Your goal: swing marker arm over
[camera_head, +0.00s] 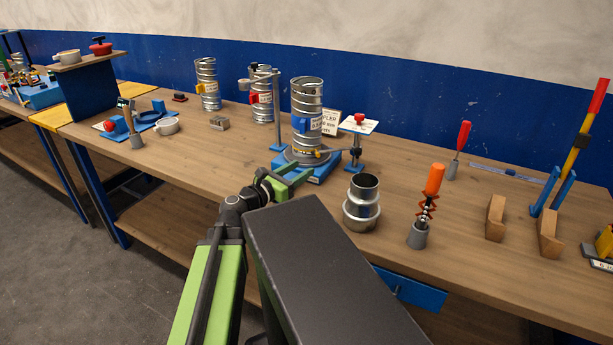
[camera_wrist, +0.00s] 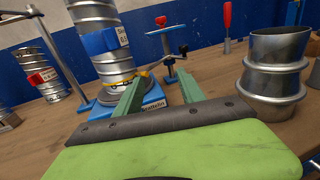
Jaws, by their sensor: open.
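A silver spiral duct (camera_head: 306,110) with a blue clip and a label stands upright on a blue base (camera_head: 322,172). I take this to be the marker arm. My gripper (camera_head: 297,174) is open and empty, low in front of the base. Its green fingers (camera_wrist: 160,80) point toward the duct foot and post. Whether a finger touches the base, I cannot tell.
A stepped metal fitting (camera_head: 362,204) stands close right of my gripper. An orange-handled tool (camera_head: 430,200) and wooden blocks (camera_head: 495,218) stand farther right. A grey post (camera_head: 277,118) with a top arm stands left of the duct.

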